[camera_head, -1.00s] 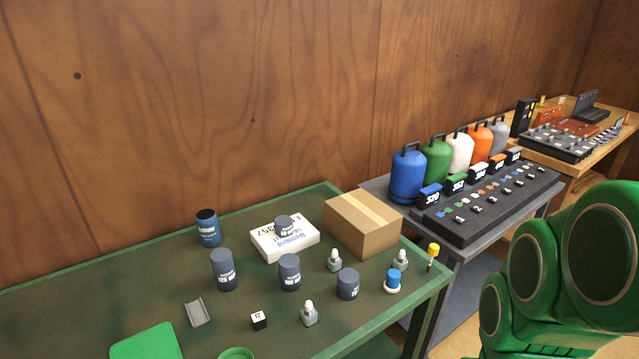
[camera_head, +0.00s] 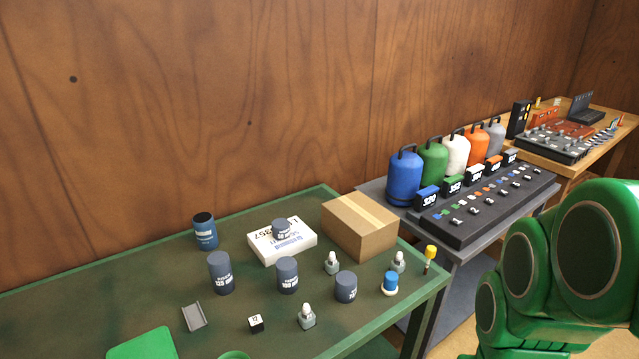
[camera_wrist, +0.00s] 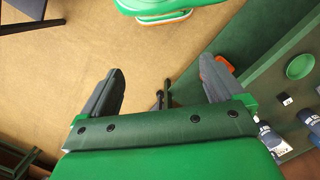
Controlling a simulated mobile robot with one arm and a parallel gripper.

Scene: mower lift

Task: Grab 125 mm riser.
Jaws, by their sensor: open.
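The 125 mm riser (camera_head: 221,273) is a dark grey-blue cylinder with white lettering. It stands upright on the green table in the head view, left of a slightly shorter grey cylinder (camera_head: 287,275). In the wrist view my gripper (camera_wrist: 165,88) is open and empty, with its two dark fingers spread above the tan floor. Cylinders on the table show at the right edge of that view, apart from the fingers; I cannot tell surely which one is the riser. The gripper is not visible in the head view.
The green table (camera_head: 90,284) also holds a dark blue can (camera_head: 205,231), a white box (camera_head: 262,247) with a short cylinder on it, a cardboard box (camera_head: 360,226), a grey bracket (camera_head: 194,316) and small bottles. Blue, green and other gas cylinders stand on a second table.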

